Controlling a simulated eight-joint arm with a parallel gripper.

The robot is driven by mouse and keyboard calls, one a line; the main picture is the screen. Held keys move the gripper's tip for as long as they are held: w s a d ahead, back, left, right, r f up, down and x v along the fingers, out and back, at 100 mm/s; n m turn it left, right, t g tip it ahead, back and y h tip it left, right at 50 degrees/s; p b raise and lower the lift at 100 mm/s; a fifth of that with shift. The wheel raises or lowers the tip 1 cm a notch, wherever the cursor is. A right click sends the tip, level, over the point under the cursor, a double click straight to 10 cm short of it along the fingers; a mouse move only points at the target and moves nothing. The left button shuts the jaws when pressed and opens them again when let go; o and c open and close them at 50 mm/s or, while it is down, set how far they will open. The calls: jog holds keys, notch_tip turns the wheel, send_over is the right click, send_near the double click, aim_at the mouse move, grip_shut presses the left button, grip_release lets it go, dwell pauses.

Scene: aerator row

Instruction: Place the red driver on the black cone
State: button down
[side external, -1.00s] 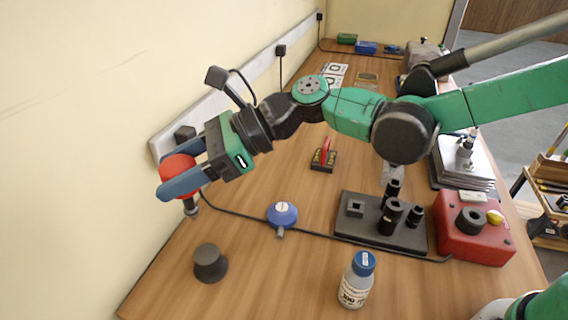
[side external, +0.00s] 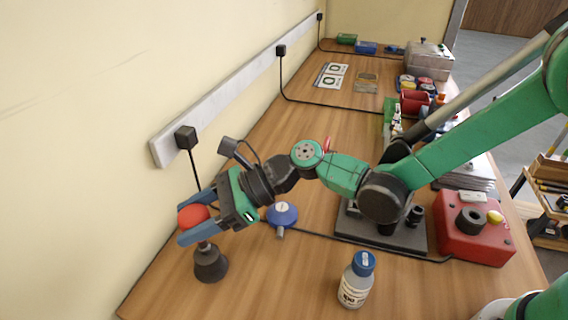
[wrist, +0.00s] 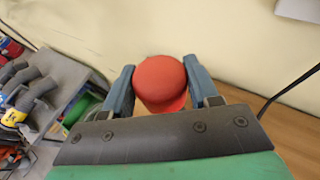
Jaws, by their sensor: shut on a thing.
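The red driver (side external: 193,217) has a round red head and a short metal shaft pointing down. My gripper (side external: 195,220) is shut on its red head, with one blue finger on each side. The black cone (side external: 211,265) stands on the table directly below, and the driver's lower end is at the cone's top; I cannot tell whether it is seated. In the wrist view the red driver (wrist: 160,82) sits between the two blue fingers of my gripper (wrist: 159,88), and the cone is hidden.
A blue round knob-like part (side external: 283,214) lies right of my gripper. A white bottle with a blue cap (side external: 357,280) stands at the front. A black socket plate (side external: 390,236) and a red box (side external: 474,232) are further right. The wall is close on the left.

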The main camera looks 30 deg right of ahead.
jog(key=shift+c, duration=1.1)
grip_release()
jog(key=shift+r, duration=0.2)
jog(key=s+d+r+n+t+h, duration=0.1)
jog(key=d+n+h, duration=0.3)
jog(key=d, duration=0.6)
jog(key=s+d+r+n+t+h, duration=0.1)
jog(key=s+d+n+t+h, duration=0.1)
jog(key=d+n+h, duration=0.3)
jog(key=s+d+r+n+t+h, duration=0.1)
jog(key=s+d+n+h, duration=0.3)
jog(key=d+n, duration=0.7)
jog(key=shift+s+d+r+t, duration=0.1)
jog(key=shift+d+r+t, duration=0.05)
jog(key=shift+d, duration=0.9)
jog(key=shift+d+r+t, duration=0.15)
jog(key=shift+d, duration=0.85)
